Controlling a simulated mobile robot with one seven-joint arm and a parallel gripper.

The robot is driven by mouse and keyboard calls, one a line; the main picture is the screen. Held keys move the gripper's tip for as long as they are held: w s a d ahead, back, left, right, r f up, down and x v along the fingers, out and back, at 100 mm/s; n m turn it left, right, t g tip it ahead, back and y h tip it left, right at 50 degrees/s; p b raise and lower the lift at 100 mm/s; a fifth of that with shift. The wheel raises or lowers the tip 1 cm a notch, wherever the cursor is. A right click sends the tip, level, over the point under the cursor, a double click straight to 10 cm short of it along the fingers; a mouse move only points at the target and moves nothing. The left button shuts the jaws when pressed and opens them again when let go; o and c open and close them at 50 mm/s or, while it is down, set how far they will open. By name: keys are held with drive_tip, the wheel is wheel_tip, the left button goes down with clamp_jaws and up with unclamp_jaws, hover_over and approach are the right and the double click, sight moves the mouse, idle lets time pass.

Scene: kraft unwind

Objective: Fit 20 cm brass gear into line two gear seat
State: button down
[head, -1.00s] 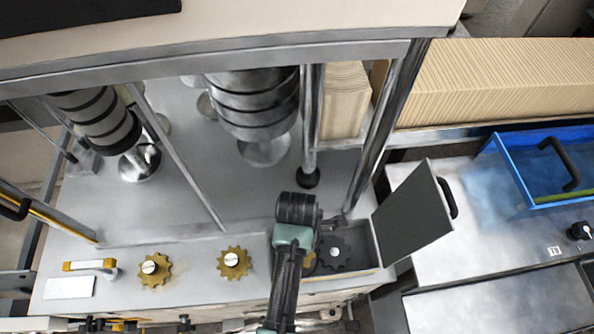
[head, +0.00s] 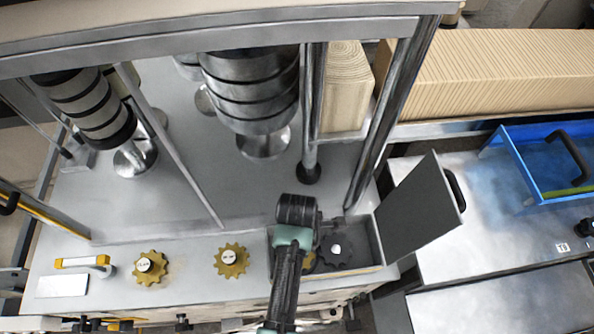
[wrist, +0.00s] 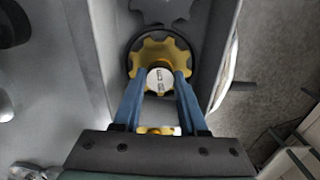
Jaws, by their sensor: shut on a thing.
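A brass gear (wrist: 150,52) with a pale round hub (wrist: 160,78) is between the blue fingers of my gripper (wrist: 160,82) in the wrist view, and they are shut on its hub. The hub's mark is too small to read. The gear is over a dark round part (wrist: 133,42) inside an open grey box (head: 378,248). In the head view only an edge of this gear (head: 310,262) shows beside my wrist; the fingers are hidden. A dark gear (head: 337,250) is just to its right in the box, and also at the top of the wrist view (wrist: 163,10). I cannot tell whether the brass gear is fully seated.
Two other brass gears (head: 151,267) (head: 232,260) sit on the ledge to the left. The box's lid (head: 420,208) stands open on the right. Metal posts (head: 385,125) and rollers (head: 255,95) rise behind. A blue bin (head: 520,185) is at the far right.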

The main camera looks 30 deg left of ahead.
drive_tip(key=shift+c, duration=1.8)
unclamp_jaws()
wheel_tip(320, 180, up, 13)
drive_tip(key=p, duration=0.1)
